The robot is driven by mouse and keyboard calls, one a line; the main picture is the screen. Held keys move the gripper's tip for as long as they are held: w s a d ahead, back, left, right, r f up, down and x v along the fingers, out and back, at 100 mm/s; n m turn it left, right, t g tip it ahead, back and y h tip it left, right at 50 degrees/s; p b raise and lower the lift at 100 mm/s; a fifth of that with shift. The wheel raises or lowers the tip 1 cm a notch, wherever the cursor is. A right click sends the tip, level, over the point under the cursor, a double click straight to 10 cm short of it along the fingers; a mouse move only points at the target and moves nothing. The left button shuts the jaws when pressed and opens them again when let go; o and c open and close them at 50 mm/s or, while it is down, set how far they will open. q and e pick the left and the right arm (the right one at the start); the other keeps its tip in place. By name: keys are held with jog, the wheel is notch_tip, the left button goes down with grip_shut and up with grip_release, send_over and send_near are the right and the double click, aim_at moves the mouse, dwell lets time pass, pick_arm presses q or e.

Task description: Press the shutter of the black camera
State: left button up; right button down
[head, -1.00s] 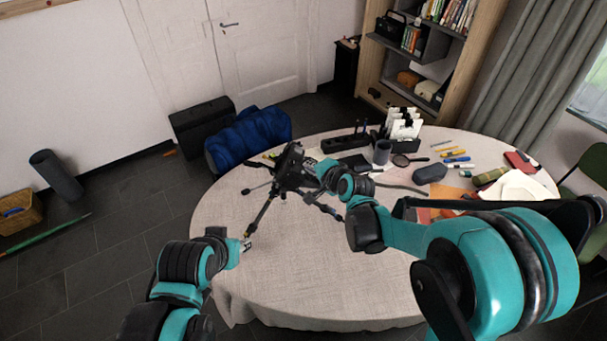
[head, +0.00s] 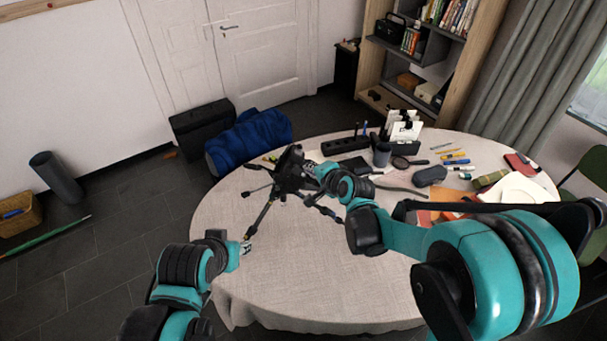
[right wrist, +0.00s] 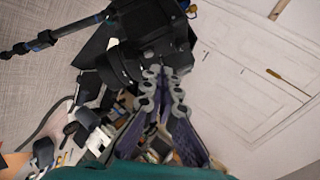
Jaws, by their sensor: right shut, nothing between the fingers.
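The black camera (head: 290,164) sits on a small tripod (head: 262,214) with spread legs, on the left part of the table. In the right wrist view the black camera (right wrist: 158,32) fills the top middle, close in front of the fingers. My right gripper (head: 312,168) is at the camera's right side and partly hidden by its own arm. In the right wrist view my right gripper (right wrist: 163,76) is shut and empty, its tips at the camera body. I cannot tell the shutter button apart. My left gripper (head: 245,247) is by the table's left edge, its fingers too small to read.
The round table (head: 300,285) has a pale cloth and is clear in front. A dark cup (head: 382,154), a card holder (head: 405,130), a magnifier (head: 401,162), a grey case (head: 430,176) and pens lie at the back right. A blue bag (head: 250,140) is on the floor behind.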

jog(key=shift+f, duration=0.1)
jog(key=shift+a+f+b, duration=0.2)
jog(key=shift+f+b, duration=0.1)
jog(key=shift+b, duration=0.1)
jog(key=shift+a+f+b, duration=0.15)
jog(key=shift+f+b, duration=0.05)
jog(key=shift+b, duration=0.1)
dwell(0.6)
jog(key=shift+r, duration=0.1)
jog(key=shift+d+r+p, duration=0.35)
jog(key=shift+r+p, duration=0.1)
jog(key=shift+r, duration=0.1)
jog(key=r+p, duration=0.1)
jog(key=d+r+p, duration=0.1)
jog(key=r, duration=0.1)
jog(key=d+r+p, duration=0.1)
jog(key=shift+s+d+r, duration=0.15)
jog(key=shift+d, duration=0.1)
dwell(0.5)
